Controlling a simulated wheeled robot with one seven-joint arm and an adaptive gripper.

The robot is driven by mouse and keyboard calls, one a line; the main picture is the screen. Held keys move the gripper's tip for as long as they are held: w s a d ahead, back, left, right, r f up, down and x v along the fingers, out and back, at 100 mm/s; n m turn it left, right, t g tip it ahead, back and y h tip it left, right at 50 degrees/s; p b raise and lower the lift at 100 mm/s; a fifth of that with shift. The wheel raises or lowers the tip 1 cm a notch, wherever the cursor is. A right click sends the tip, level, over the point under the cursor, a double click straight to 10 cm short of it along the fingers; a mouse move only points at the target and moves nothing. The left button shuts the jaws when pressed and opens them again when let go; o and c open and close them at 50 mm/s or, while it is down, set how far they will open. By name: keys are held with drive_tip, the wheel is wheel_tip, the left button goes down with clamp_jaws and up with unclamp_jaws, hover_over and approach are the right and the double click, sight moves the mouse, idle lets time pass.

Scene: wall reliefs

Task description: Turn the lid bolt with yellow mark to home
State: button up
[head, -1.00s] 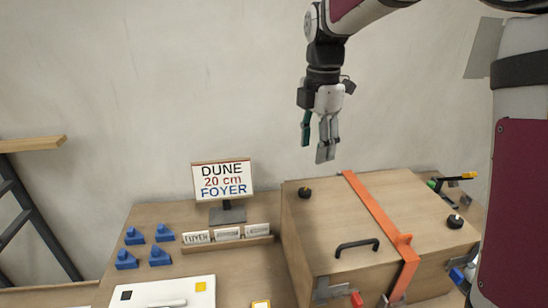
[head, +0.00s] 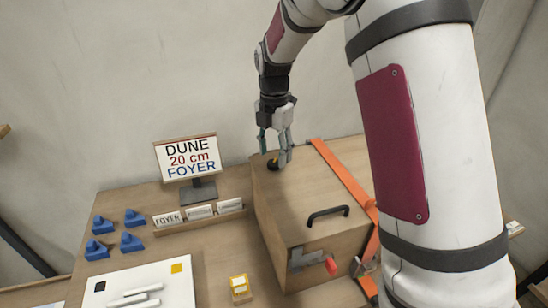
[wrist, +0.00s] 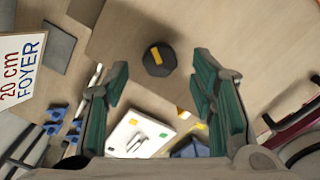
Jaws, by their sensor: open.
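A round black lid bolt with a yellow mark (wrist: 159,58) sits on the lid of the wooden box (head: 300,187). In the head view the bolt (head: 272,165) is near the lid's far left corner, partly hidden by my gripper (head: 275,153). My gripper is just above it and empty. In the wrist view my gripper (wrist: 161,88) has its green-padded fingers spread wide, with the bolt beyond the tips and between their lines. The yellow mark is a short bar across the bolt's top. I cannot tell whether a finger touches the bolt.
An orange strap (head: 343,174) crosses the lid, and a black handle (head: 328,213) is near its front. A sign (head: 187,156) reading DUNE 20 cm FOYER stands left of the box. Several blue pieces (head: 118,232) and a white board (head: 140,285) lie on the table. My arm hides the box's right side.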

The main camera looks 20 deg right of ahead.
sight(274, 166)
drive_tip(key=shift+f, duration=1.3)
drive_tip(key=shift+c, duration=0.5)
drive_tip(key=c, duration=1)
drive_tip(key=shift+c, duration=0.2)
